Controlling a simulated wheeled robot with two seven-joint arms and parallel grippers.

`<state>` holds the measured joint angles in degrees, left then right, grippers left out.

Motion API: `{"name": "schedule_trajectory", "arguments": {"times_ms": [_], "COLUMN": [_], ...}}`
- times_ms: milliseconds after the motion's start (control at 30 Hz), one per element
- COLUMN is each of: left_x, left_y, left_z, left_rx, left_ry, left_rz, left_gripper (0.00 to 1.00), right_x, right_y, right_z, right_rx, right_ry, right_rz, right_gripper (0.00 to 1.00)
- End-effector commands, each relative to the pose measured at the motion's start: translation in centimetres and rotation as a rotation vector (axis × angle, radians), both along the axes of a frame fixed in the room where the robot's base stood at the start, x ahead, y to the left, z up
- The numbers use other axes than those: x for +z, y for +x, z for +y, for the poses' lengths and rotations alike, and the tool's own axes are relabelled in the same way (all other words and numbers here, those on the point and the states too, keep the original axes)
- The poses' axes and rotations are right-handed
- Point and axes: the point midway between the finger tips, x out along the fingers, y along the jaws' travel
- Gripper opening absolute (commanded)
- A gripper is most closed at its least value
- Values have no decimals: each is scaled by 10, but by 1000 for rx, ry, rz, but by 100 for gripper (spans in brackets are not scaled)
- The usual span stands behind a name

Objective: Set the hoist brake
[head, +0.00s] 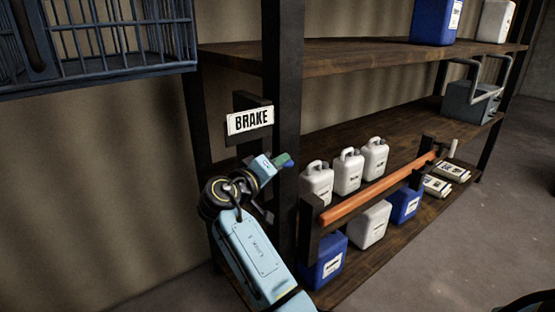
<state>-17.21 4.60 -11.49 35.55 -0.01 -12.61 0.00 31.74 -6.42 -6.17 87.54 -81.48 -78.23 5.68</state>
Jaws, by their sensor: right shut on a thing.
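A white sign reading BRAKE (250,121) is fixed to a dark bracket beside the black shelf post. My left gripper is not in view.
A wooden shelf rack (350,58) fills the middle and right, with white jugs (347,172) and blue jugs (405,205) low down. An orange bar (375,190) runs along the lower shelf's front. A blue-grey cage (110,45) hangs upper left. The floor at right is clear.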

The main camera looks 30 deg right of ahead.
Motion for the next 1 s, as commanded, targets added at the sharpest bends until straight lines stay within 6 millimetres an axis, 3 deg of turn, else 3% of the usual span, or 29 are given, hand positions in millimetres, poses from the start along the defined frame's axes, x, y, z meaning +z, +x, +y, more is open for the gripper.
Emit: {"name": "schedule_trajectory", "arguments": {"times_ms": [800,1000], "left_x": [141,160], "left_y": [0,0], "left_z": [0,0], "left_rx": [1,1], "left_ry": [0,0], "left_rz": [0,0], "left_gripper": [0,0], "right_x": [10,7], "right_y": [0,0], "right_z": [-1,-2], "right_rx": [-1,-1], "right_ry": [781,960], "right_rz": [63,75], "right_gripper": [0,0]}}
